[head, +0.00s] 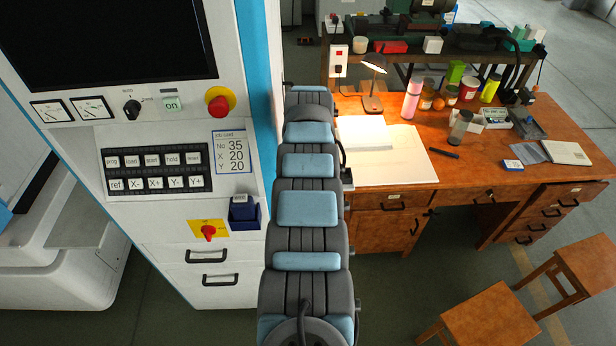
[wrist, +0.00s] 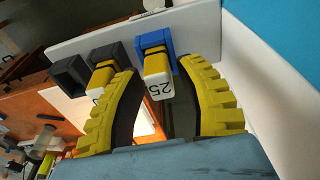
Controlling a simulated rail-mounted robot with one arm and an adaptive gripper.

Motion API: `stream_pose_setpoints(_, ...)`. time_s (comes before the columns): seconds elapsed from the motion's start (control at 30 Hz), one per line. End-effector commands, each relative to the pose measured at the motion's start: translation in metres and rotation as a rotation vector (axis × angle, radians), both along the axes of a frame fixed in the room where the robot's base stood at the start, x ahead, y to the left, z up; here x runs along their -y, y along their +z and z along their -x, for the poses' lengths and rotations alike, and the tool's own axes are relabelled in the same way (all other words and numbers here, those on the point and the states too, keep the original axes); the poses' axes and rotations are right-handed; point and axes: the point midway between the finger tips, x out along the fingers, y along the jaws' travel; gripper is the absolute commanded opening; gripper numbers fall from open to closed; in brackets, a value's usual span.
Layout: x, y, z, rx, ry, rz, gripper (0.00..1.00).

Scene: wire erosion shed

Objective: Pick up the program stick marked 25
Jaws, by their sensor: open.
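In the wrist view, the program stick marked 25 (wrist: 157,88) has a white end with black digits and a yellow body. It sits in a blue holder (wrist: 168,43) on a pale panel. My gripper (wrist: 160,67) is open, with one yellow ribbed finger on each side of the stick's line. I cannot tell whether the fingers touch it. A second yellow and white stick (wrist: 102,78) sits in a grey holder (wrist: 108,53) to the left. My left finger partly covers it, and its marking is mostly hidden. My gripper does not show in the head view.
A dark holder (wrist: 67,75), seemingly empty, is left of the grey one. A white machine wall (wrist: 262,88) rises close on the right.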

Motion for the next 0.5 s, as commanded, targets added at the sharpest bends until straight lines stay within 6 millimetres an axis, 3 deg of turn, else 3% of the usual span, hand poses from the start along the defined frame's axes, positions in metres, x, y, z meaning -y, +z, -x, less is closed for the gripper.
stream_pose_setpoints(0.23, 0.0002, 0.0001, 0.0002, -0.001, -0.001, 0.000, 0.35)
stream_pose_setpoints(0.37, 0.0003, 0.0000, 0.0003, -0.001, -0.001, 0.000, 0.00)
stream_pose_setpoints(0.5, 0.0003, -0.0004, 0.0004, -0.002, -0.001, 0.000, 0.00)
